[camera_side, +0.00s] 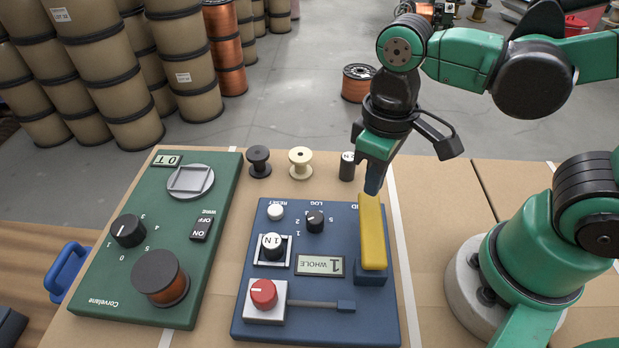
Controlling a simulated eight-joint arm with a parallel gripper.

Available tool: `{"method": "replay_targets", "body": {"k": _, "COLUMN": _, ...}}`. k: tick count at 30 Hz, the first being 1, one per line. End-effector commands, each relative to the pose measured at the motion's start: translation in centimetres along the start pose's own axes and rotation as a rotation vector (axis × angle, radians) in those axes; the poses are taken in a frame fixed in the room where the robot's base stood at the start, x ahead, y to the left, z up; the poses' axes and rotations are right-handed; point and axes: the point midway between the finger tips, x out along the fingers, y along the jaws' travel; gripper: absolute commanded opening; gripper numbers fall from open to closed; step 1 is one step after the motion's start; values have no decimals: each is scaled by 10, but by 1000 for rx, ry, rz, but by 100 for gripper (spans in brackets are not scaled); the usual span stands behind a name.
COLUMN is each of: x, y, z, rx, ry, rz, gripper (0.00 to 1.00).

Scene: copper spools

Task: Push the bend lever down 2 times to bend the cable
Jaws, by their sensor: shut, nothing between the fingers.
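A blue panel (330,328) lies on the table. A long yellow lever (373,235) stands on a dark blue block (370,278) at its right side. It is the only large lever in view; no label reading "bend" can be read. My gripper (373,186) is shut and empty, pointing down at the far end of the yellow lever. Its tip is just above or touching that end; I cannot tell which. No cable can be made out.
The panel also carries a red knob (264,293), a slider handle (346,306), a black dial (315,221) and a white button (275,212). A green panel (95,290) with a copper spool (160,277) lies left. Small spools (300,162) stand behind.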

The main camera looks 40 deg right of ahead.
Motion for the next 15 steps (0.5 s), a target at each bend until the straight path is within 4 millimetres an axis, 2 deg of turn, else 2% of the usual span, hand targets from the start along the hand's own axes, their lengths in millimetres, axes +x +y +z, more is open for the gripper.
{"method": "replay_targets", "body": {"k": 15, "x": 7, "y": 0, "z": -1, "rx": 0, "ry": 0, "rz": 0, "gripper": 0}}
